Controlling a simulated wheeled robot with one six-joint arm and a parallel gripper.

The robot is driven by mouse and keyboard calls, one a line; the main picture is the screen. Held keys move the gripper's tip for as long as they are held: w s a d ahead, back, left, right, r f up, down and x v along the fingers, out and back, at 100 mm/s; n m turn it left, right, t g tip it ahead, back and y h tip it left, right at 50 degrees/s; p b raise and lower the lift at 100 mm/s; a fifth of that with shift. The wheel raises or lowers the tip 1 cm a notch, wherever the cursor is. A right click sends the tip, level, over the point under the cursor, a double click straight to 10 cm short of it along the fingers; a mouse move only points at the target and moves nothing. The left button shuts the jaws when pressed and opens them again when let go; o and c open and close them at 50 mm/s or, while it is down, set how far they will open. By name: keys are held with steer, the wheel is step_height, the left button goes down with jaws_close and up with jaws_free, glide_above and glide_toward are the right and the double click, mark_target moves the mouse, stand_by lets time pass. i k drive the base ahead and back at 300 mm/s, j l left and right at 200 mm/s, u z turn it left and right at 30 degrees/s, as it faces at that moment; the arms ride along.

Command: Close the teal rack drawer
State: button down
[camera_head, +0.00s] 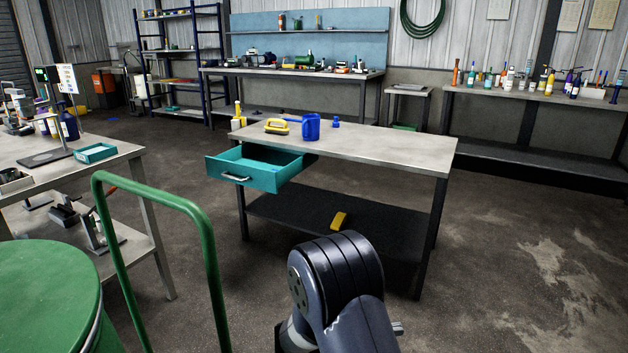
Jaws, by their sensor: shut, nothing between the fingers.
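The teal drawer (258,180) hangs under the left end of the grey-topped workbench (385,146). It is pulled out toward the left, and part of its inside shows. A pale bar handle (236,177) is on its front panel. The inside looks mostly empty, with a small blue spot near its back. My arm's dark joint rises at the bottom middle, in front of the bench and apart from the drawer. My gripper is not in view.
A green rail (211,270) and a green drum (45,290) stand at front left, near the drawer side. A blue jug (311,127) and a yellow item (276,126) stand on the bench. A yellow block (339,220) lies on its lower shelf. Floor at right is clear.

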mark_target(263, 161)
steer(key=i+l+z, duration=0.1)
steer(key=i+l, duration=0.15)
steer(key=i, duration=0.15)
steer(key=i+l+z, duration=0.1)
steer(key=i+l, duration=0.15)
steer(key=i, duration=0.15)
steer(key=i+l+z, duration=0.1)
steer(key=i, duration=0.3)
steer(key=i+j+u, duration=0.1)
steer(key=i+u, duration=0.55)
steer(key=u, duration=0.25)
steer(key=i+l+u, duration=0.1)
steer(key=i+u, duration=0.35)
steer(key=i+l+u, duration=0.2)
steer(key=u, duration=0.25)
steer(key=i+l+u, duration=0.15)
steer(key=i+u, duration=0.25)
